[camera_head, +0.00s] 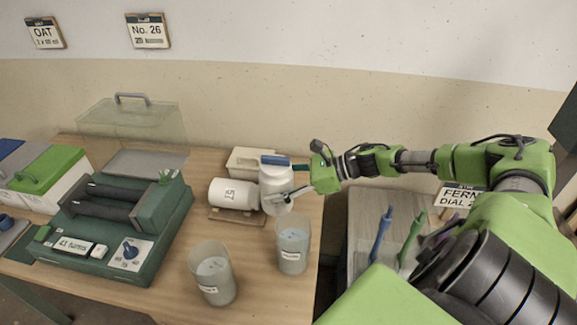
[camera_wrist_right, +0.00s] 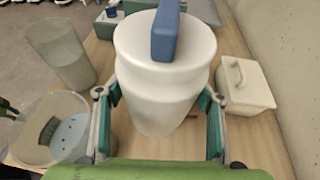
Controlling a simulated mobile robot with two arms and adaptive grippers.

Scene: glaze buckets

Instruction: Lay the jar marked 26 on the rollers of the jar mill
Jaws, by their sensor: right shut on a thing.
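A white jar (camera_head: 276,183) with a blue bar on its lid stands upright at the back right of the table; no number shows on it. My right gripper (camera_head: 284,182) is shut around its body. In the right wrist view the jar (camera_wrist_right: 158,85) sits between both fingers of the gripper (camera_wrist_right: 161,102). Another white jar (camera_head: 226,193) lies on its side on a wooden cradle, its label turned and hard to read. My left gripper is out of view.
Two translucent buckets (camera_head: 213,276) (camera_head: 293,250) stand at the front right. A cream lidded box (camera_head: 246,160) is behind the jars. A clear cover (camera_head: 130,122) with a handle stands behind the mill. A wall sign (camera_head: 148,31) reads No. 26.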

